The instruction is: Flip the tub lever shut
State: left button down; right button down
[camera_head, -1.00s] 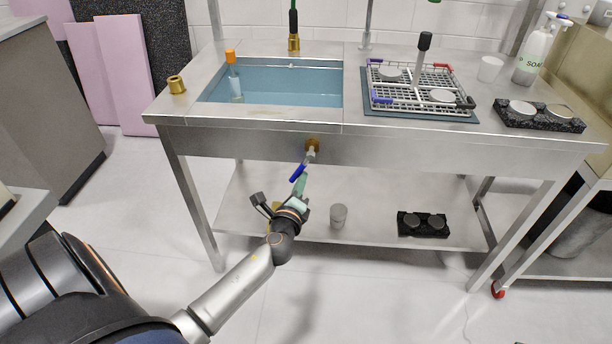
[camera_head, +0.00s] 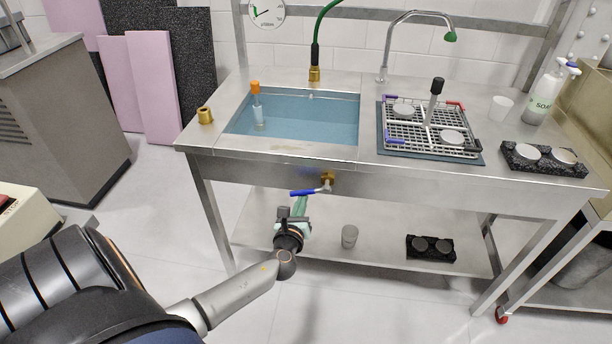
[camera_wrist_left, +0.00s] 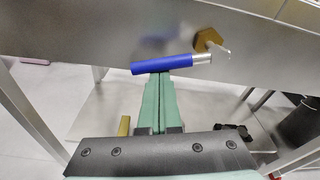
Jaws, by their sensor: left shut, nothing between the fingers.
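The tub lever (camera_head: 303,192) has a blue grip and sits on a brass valve (camera_head: 327,178) on the bench's front panel. Its grip points left, close to level. It also shows in the left wrist view (camera_wrist_left: 163,65), with a silver stem running to the valve. The tub (camera_head: 340,96) above holds blue water. My left gripper (camera_head: 299,203) is just under the lever's grip, its green fingers shut and empty. In the left wrist view the fingertips (camera_wrist_left: 160,77) meet the grip's lower edge; I cannot tell if they touch. My right gripper is not in view.
A dish rack (camera_head: 425,130) stands right of the tub. A cup (camera_head: 349,236) and a black holder (camera_head: 431,248) are on the lower shelf. A bench leg (camera_head: 210,215) stands left of my gripper. The floor in front is clear.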

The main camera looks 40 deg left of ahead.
pick_arm(q)
jog(key=shift+s+a+r+m+p, duration=0.1)
jog(key=shift+a+r+m+p, duration=0.15)
jog(key=shift+r+m+p, duration=0.6)
jog(key=shift+r+p, duration=0.15)
jog(key=shift+p, duration=0.25)
jog(key=shift+a, duration=0.1)
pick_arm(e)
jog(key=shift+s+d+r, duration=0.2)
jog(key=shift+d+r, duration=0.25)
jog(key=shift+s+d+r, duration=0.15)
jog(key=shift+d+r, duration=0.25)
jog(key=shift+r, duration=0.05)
pick_arm(q)
jog(key=shift+s, duration=0.1)
